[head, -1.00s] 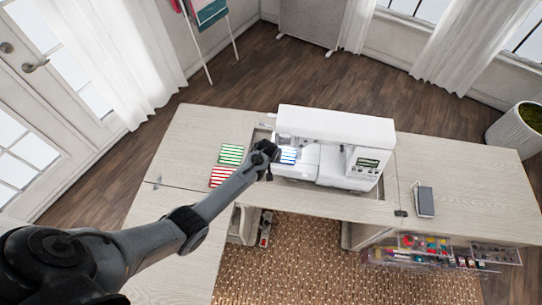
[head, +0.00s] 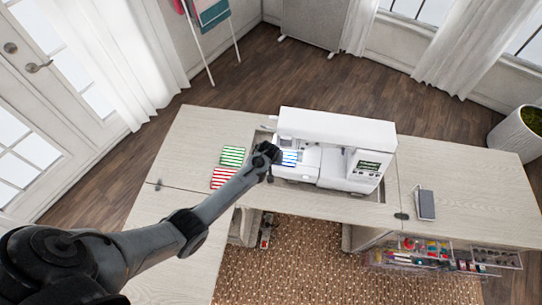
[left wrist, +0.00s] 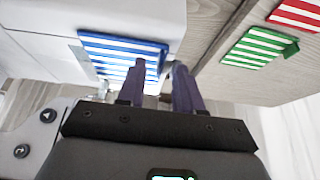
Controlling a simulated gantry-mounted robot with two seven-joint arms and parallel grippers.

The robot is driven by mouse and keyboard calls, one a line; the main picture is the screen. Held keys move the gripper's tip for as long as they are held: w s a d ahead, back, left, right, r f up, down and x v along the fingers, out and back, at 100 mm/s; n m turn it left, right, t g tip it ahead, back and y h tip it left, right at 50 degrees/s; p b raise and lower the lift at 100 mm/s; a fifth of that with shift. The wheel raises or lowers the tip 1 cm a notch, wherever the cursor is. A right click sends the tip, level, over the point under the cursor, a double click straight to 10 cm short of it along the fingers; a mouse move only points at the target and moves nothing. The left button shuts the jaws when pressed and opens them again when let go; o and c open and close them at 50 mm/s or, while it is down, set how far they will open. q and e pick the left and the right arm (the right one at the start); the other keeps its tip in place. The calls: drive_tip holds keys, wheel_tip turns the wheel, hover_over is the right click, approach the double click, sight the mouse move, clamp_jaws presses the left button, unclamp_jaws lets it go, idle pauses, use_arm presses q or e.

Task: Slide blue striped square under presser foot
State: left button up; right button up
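The blue striped square (head: 289,158) lies on the bed of the white sewing machine (head: 336,145), left of its upright column. In the left wrist view the square (left wrist: 121,50) has blue and white stripes. My left gripper (head: 273,158) is at the square's left side in the head view. In the left wrist view its two purple fingers (left wrist: 158,72) stand apart, one over the square and the other just past its right edge. No firm grip on the square shows. The presser foot is hard to make out. My right gripper is not in view.
A green striped square (head: 232,156) and a red striped square (head: 223,177) lie on the wooden table (head: 190,135) left of the machine. A dark phone-like object (head: 425,204) lies on the right. Clear trays of sewing supplies (head: 425,254) are below the right front edge.

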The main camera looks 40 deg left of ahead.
use_arm(q)
drive_tip(key=p+v, duration=0.1)
drive_tip(key=v, duration=0.9)
